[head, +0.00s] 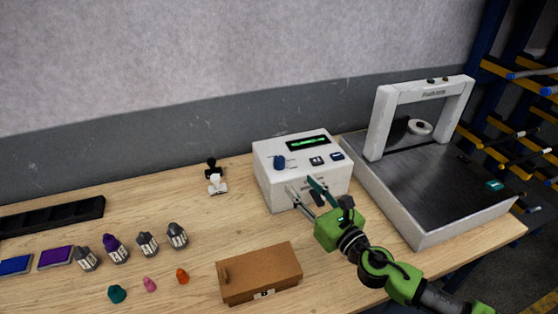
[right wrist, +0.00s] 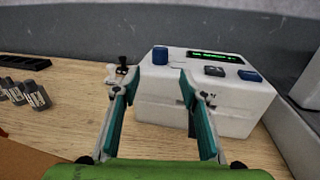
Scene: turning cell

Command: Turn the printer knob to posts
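The printer is a white box (head: 270,178) with a lit green display (head: 307,142) on the wooden table; it also shows in the right wrist view (right wrist: 230,110). Its blue knob (head: 279,162) stands on the left of the sloped top, and in the right wrist view the knob (right wrist: 160,55) appears beyond the fingers, between their tips. My right gripper (head: 304,188) is open and empty in front of the printer, apart from the knob. The knob's setting and labels are too small to read. My left gripper is not in view.
A brown box (head: 260,274) lies in front of the printer. A white-framed machine with a dark bed (head: 430,175) stands at the right. Stampers (head: 215,182), small bottles (head: 148,244), ink pads (head: 55,257) and coloured lumps (head: 150,284) lie to the left.

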